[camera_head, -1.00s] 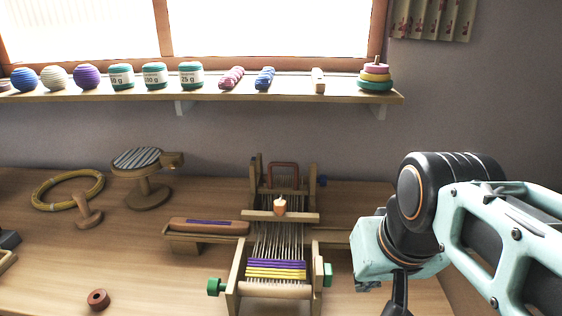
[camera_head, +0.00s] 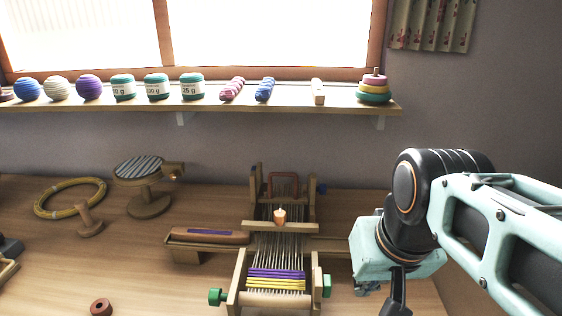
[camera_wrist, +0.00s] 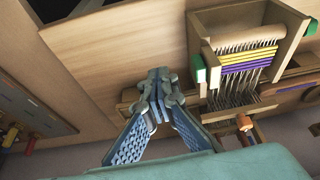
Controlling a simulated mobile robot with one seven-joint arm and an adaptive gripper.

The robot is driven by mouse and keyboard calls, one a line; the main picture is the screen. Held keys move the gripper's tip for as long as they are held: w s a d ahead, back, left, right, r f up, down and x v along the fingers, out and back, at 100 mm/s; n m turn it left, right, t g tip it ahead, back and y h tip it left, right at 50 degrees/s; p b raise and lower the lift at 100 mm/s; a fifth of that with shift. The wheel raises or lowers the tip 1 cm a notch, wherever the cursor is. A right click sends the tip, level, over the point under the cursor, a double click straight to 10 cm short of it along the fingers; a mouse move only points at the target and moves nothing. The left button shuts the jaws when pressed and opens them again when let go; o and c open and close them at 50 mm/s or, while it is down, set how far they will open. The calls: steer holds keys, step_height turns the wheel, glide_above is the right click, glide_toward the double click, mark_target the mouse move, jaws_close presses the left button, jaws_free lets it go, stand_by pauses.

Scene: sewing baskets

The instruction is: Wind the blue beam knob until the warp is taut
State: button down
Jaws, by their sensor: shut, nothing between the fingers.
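A wooden table loom (camera_head: 236,281) stands on the table. The blue beam knob (camera_head: 322,188) is small and sits at its far right corner. Green knobs are at its near left (camera_head: 216,297) and near right (camera_head: 327,285). The warp (camera_head: 280,248) runs along the frame, with purple and yellow weaving (camera_head: 277,279) at the near end; I cannot tell how taut it is. My gripper (camera_wrist: 158,84) is shut and empty, beside the loom near a green knob (camera_wrist: 200,75) in the wrist view. The blue knob does not show there.
A shuttle (camera_head: 208,236) lies left of the loom on a wooden stand. A striped round-topped stand (camera_head: 143,170), a yellow hoop (camera_head: 50,209) and a reddish ring (camera_head: 101,307) are further left. A shelf (camera_head: 225,103) with yarn runs behind.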

steer(key=shift+w+r+p, duration=0.1)
steer(key=shift+r+p, duration=0.55)
steer(key=shift+p, duration=0.1)
steer(key=c, duration=2.7)
jaws_free()
steer(key=o, duration=0.9)
steer(key=shift+o, duration=0.2)
steer(key=d, duration=0.6)
steer(key=shift+s, duration=0.2)
steer(key=a+r+t, duration=0.1)
steer(key=a, duration=0.5)
step_height(320, 180, up, 25)
steer(key=p, duration=2.4)
steer(key=shift+s+f, duration=0.15)
steer(key=shift+s, duration=0.3)
